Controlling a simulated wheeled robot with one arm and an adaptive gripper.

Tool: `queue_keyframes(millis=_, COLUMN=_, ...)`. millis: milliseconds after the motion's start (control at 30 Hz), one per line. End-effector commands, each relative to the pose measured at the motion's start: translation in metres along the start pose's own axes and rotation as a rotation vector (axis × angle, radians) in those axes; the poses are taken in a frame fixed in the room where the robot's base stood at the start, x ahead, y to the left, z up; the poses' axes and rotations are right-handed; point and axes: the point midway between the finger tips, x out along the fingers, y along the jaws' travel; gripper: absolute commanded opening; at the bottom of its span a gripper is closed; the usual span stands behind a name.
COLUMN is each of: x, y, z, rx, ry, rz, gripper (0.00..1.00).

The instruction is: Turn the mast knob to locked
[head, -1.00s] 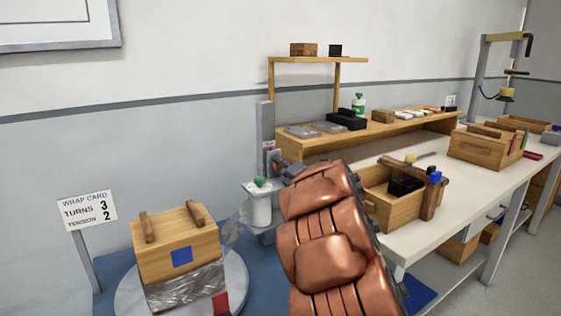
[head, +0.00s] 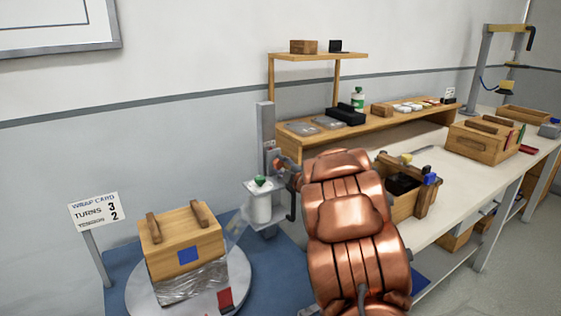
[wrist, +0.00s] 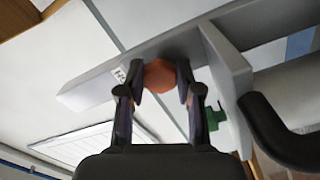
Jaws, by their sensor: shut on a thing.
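The grey mast (head: 265,130) stands upright behind the turntable, against the wall side. Its round orange-red knob (wrist: 160,75) shows between my fingers in the wrist view. My gripper (wrist: 161,84) is shut on the knob, with one dark finger on each side. In the head view my gripper (head: 284,166) is at the mast, small and partly hidden by my copper arm. A small label (wrist: 118,73) with markings sits on the mast beside the knob, too small to read. I cannot tell which setting the knob is at.
Below the knob are a white film roll (head: 261,208) with a green top and a black crank handle (head: 291,205). A film-wrapped wooden crate (head: 181,244) stands on the round turntable (head: 135,297). The workbench (head: 480,180) with boxes lies right of my arm.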

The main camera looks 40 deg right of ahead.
Motion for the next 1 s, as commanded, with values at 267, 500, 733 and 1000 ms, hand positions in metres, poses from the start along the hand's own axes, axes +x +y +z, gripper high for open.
queue_keyframes(millis=267, x=0.0, y=0.0013, z=0.0, rx=0.099, ry=-0.001, rz=0.001, gripper=0.0)
queue_keyframes(millis=500, x=-0.0001, y=0.0004, z=0.0004, rx=0.123, ry=-0.001, rz=0.002, gripper=0.0)
queue_keyframes(millis=733, x=-0.0001, y=0.0001, z=0.0006, rx=0.123, ry=-0.001, rz=0.001, gripper=0.0)
queue_keyframes(millis=1000, x=0.0001, y=-0.0002, z=0.0002, rx=0.123, ry=-0.001, rz=0.001, gripper=0.54)
